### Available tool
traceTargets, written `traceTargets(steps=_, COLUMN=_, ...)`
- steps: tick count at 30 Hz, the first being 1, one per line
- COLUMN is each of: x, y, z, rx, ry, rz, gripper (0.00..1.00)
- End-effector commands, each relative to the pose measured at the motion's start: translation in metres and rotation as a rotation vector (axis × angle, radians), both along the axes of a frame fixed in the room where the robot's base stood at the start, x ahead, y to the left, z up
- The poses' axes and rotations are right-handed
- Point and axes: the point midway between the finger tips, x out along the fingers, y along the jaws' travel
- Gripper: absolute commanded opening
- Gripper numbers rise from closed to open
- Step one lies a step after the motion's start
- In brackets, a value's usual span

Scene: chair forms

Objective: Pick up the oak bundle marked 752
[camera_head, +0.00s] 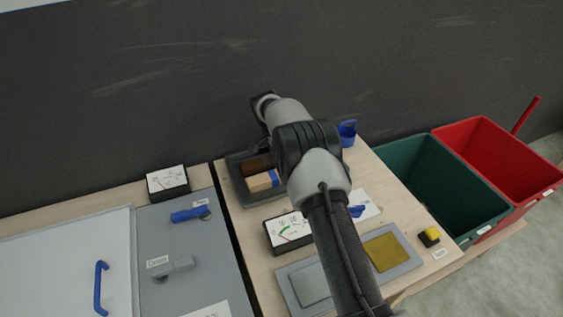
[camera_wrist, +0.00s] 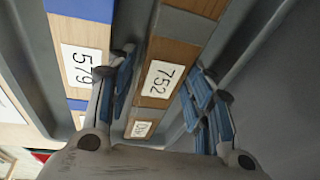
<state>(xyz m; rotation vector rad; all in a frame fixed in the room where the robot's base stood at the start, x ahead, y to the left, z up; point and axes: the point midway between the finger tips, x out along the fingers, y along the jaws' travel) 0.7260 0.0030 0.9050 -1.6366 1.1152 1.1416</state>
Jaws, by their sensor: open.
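The oak bundle marked 752 (camera_wrist: 172,52) is brown wood with a white number label, upper middle of the wrist view. My gripper (camera_wrist: 163,75) is open, with one blue-padded finger on each side of this bundle. I cannot tell whether the fingers touch it. A bundle marked 579 (camera_wrist: 85,35), with blue bands, lies to its left, outside the left finger. In the head view, a dark brown bundle (camera_head: 256,163) and a pale bundle with a blue band (camera_head: 262,182) lie in a grey tray (camera_head: 237,186). My arm hides much of the tray and gripper there.
The tray wall (camera_wrist: 240,50) runs close beside the right finger. Green (camera_head: 440,180) and red (camera_head: 495,155) bins stand at right.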

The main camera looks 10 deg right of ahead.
Motion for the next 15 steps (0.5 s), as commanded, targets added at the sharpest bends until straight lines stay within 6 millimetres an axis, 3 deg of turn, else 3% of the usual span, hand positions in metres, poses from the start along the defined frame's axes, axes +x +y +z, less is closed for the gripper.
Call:
traceTargets(steps=7, x=0.0013, y=-0.0006, z=-0.001, rx=0.001, ry=-0.003, rz=0.001, gripper=0.47)
traceTargets(steps=15, x=0.0011, y=-0.0005, z=-0.0011, rx=0.0, ry=-0.002, rz=0.0, gripper=0.29)
